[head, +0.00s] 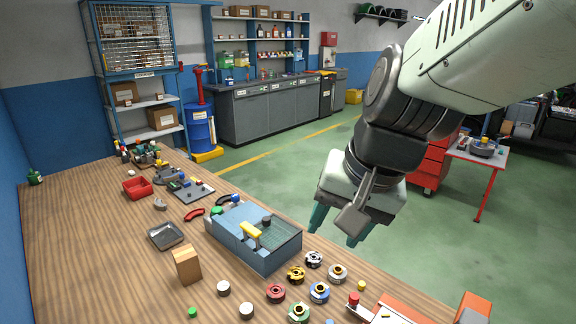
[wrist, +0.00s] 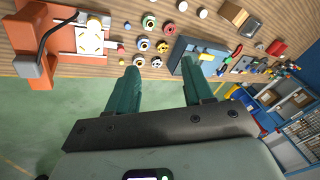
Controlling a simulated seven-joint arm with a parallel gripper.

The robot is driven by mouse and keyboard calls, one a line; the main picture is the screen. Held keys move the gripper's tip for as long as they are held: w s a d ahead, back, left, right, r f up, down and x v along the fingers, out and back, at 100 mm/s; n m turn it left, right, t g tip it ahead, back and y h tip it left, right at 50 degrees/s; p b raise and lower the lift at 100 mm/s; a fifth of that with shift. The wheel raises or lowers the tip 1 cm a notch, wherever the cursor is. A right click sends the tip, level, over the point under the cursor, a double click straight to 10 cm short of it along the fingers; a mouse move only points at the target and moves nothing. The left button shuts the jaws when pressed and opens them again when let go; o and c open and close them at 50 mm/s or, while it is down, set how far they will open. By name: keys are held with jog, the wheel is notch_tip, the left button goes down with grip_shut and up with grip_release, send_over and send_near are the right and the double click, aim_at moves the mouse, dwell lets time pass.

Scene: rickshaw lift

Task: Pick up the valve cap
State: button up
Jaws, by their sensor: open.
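My gripper (head: 338,226) is open and empty, held above and beyond the bench's right edge. Its two teal fingers also show in the wrist view (wrist: 160,66), apart with nothing between them. I cannot tell for sure which small part is the valve cap. Candidates on the bench are a small green cap (head: 192,312), a red cap (head: 353,299), a yellow cap (head: 361,286) and two white round pieces (head: 224,288) (head: 246,309). Several ring-shaped, valve-like parts stand near them, including a red one (head: 276,293) and a blue one (head: 319,292).
A blue-grey box (head: 254,244) with a yellow handle lies on the wooden bench (head: 110,265). Nearby are a cardboard block (head: 187,265), a dark tray (head: 167,236) and a red bin (head: 137,188). An orange fixture (wrist: 50,62) stands at the wrist view's left. Green floor is clear below my gripper.

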jog(key=w+f+m+g, duration=0.2)
jog(key=w+f+m, duration=0.45)
jog(key=f, duration=0.65)
jog(key=m+g+h, duration=0.1)
jog(key=m+h, duration=0.1)
jog(key=m, duration=0.2)
send_over(330, 323)
jog(key=shift+n, duration=0.25)
notch_tip(330, 323, down, 19)
jog(key=shift+w+a+f, duration=0.1)
jog(key=shift+f, duration=3.05)
jog(key=shift+c, duration=0.3)
jog(key=c, duration=0.9)
